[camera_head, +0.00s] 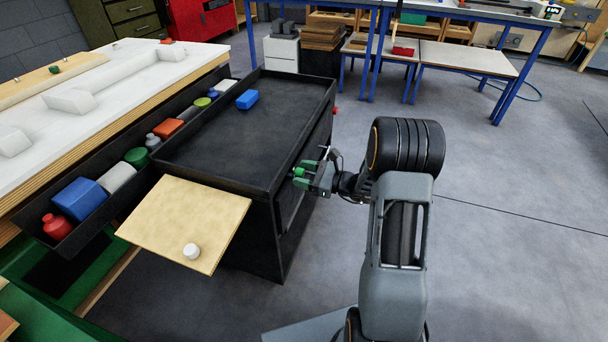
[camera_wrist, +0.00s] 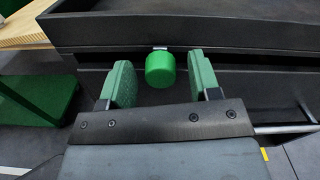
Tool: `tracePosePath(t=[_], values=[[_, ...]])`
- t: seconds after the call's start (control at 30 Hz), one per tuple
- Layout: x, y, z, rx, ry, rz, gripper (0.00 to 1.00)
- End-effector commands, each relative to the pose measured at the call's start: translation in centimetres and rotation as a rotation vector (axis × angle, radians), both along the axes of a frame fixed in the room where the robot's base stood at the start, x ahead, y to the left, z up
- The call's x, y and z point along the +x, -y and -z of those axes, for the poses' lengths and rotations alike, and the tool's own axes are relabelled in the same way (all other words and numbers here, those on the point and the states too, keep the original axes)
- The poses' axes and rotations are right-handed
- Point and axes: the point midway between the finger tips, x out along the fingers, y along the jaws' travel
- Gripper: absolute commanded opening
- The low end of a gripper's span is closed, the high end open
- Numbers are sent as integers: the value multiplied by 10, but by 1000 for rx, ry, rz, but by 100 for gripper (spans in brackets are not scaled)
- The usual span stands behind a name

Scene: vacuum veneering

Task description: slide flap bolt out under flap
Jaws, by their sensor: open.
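The flap (camera_head: 185,222) is a light wooden board. It juts out level from the near end of the black cabinet and bears a white round knob (camera_head: 191,251). A green round knob (camera_wrist: 160,70), which looks like the flap bolt's, sits on the cabinet's dark side just under the top rim. In the wrist view it lies between the two green fingers of my gripper (camera_wrist: 160,84), with a gap on each side. My gripper (camera_head: 301,176) is open beside the cabinet in the head view. The bolt's rod is mostly hidden behind the knob.
A bar handle (camera_wrist: 285,129) is close to my gripper's right. The floor at right is clear.

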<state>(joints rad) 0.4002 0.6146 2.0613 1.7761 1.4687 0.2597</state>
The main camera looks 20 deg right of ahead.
Motion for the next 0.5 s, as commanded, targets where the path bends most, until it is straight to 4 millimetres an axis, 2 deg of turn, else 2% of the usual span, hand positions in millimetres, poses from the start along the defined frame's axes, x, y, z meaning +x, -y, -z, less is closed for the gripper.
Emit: tracePosePath(t=[0.3,0.5], values=[[1,-2,0,-1,1,0,57],[1,-1,0,-1,1,-1,39]])
